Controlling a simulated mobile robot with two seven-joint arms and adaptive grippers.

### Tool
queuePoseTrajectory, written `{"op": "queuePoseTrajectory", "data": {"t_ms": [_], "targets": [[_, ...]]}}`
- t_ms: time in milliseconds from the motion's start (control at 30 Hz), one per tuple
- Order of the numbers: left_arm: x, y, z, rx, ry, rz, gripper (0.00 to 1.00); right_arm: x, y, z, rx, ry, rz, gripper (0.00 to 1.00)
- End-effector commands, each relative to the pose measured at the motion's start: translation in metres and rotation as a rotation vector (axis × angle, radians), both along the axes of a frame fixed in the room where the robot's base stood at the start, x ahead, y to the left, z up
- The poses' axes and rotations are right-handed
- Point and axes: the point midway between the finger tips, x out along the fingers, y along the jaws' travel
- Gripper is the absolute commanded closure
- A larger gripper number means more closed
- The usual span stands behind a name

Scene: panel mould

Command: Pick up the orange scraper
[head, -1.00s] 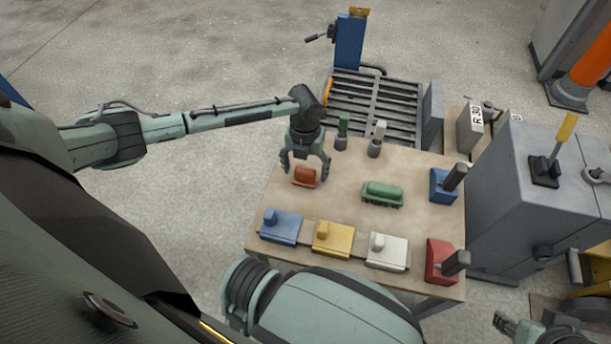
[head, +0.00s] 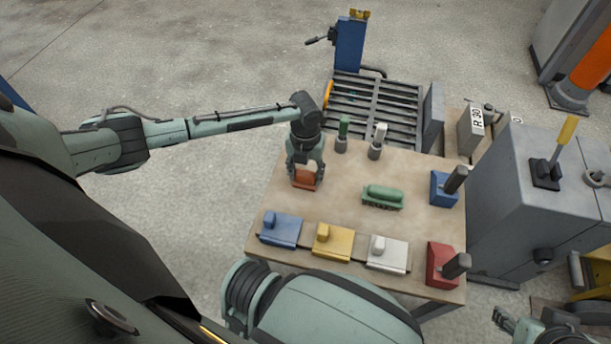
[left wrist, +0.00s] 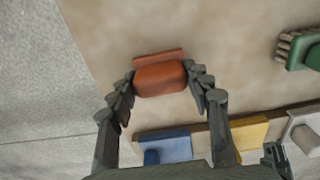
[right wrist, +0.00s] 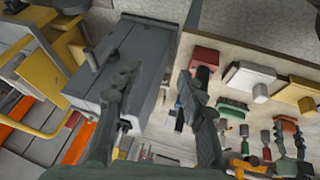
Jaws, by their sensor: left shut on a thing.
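The orange scraper (head: 304,181) is a small orange-brown block at the table's back left corner. My left gripper (head: 306,176) points down and is shut on it, one finger at each side. In the left wrist view the scraper (left wrist: 160,80) sits between the left gripper's fingertips (left wrist: 161,76), and its wider flat edge shows beyond them. Whether it touches the table cannot be told. My right gripper (right wrist: 155,78) is open and empty, off the table's right side. In the head view only a part of it (head: 507,322) shows, at the bottom right edge.
A green brush (head: 382,196) lies right of the scraper on the table (head: 345,210). Blue (head: 281,228), yellow (head: 333,240) and white (head: 387,252) blocks line the front. Two upright tools stand behind; blue and red handled blocks stand at right, beside a grey cabinet (head: 535,200).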

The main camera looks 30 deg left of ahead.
Motion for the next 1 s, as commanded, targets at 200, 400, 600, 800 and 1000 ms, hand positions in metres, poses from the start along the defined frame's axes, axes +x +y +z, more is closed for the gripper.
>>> {"op": "queuePoseTrajectory", "data": {"t_ms": [200, 400, 600, 800, 1000], "targets": [[0.001, 0.000, 0.009, 0.000, -0.002, 0.000, 0.81, -0.003, -0.002, 0.000, -0.004, 0.016, -0.005, 0.60], [0.002, 0.001, 0.041, 0.001, -0.005, 0.000, 0.81, -0.030, -0.021, -0.004, -0.040, 0.134, -0.052, 0.60], [-0.040, 0.000, 0.066, 0.001, 0.001, -0.003, 0.81, -0.031, -0.026, -0.021, -0.042, 0.179, -0.061, 0.60], [-0.077, -0.001, 0.088, 0.000, 0.000, -0.003, 0.81, -0.025, -0.024, -0.038, -0.033, 0.185, -0.056, 0.60], [-0.103, -0.002, 0.103, 0.000, 0.000, -0.001, 0.81, -0.022, -0.024, -0.049, -0.028, 0.189, -0.054, 0.60]]}}
